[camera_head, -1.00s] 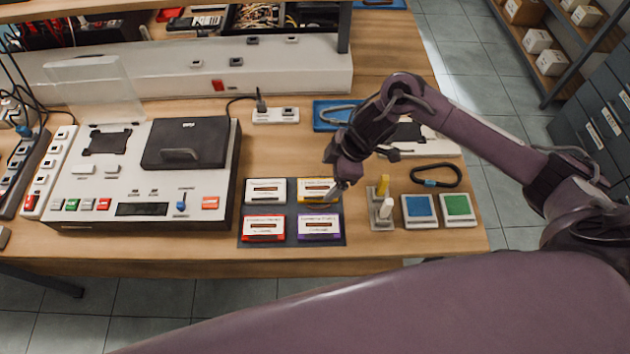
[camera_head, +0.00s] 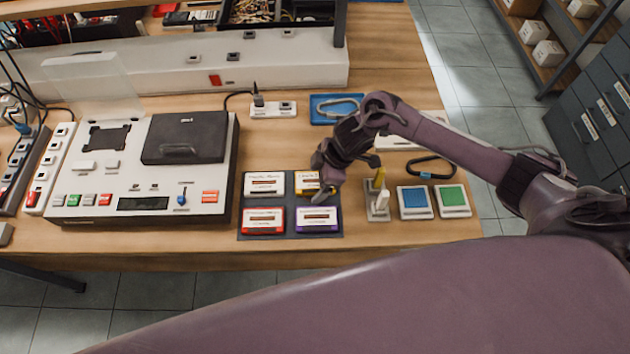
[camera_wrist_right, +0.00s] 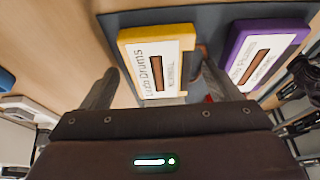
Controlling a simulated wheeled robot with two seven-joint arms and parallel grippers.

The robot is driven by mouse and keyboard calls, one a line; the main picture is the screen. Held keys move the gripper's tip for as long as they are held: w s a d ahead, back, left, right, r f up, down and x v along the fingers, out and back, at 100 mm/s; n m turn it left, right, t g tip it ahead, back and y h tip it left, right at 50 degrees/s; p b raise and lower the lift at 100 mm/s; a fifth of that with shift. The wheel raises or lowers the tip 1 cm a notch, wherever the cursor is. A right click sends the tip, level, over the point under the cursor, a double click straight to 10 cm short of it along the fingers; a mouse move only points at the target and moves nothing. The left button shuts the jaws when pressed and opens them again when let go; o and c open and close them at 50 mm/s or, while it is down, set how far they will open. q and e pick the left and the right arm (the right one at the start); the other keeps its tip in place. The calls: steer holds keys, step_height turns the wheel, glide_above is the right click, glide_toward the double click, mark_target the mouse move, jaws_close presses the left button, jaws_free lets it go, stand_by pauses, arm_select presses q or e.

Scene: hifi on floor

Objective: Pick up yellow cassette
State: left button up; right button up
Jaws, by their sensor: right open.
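The yellow cassette (camera_head: 308,181) lies on a dark mat (camera_head: 340,232) in the head view, at the mat's top right, partly hidden by my right gripper. In the right wrist view the yellow cassette (camera_wrist_right: 160,62) shows its white label, between and just beyond the open fingers. My right gripper (camera_head: 322,196) hangs low over the right side of the mat, open and empty. Its two fingers (camera_wrist_right: 158,88) stand apart, one to each side of the cassette's width. Whether a finger touches the cassette cannot be told. My left gripper is not in view.
The purple cassette (camera_head: 317,219) lies close beside the yellow one. A white cassette (camera_head: 264,183) and a red cassette (camera_head: 263,221) share the mat. A cassette deck (camera_head: 150,170) stands left. A small stand (camera_head: 378,208) and blue (camera_head: 414,202) and green (camera_head: 453,200) squares sit right.

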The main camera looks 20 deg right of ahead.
steer(key=shift+c, duration=1.4)
steer(key=c, duration=0.8)
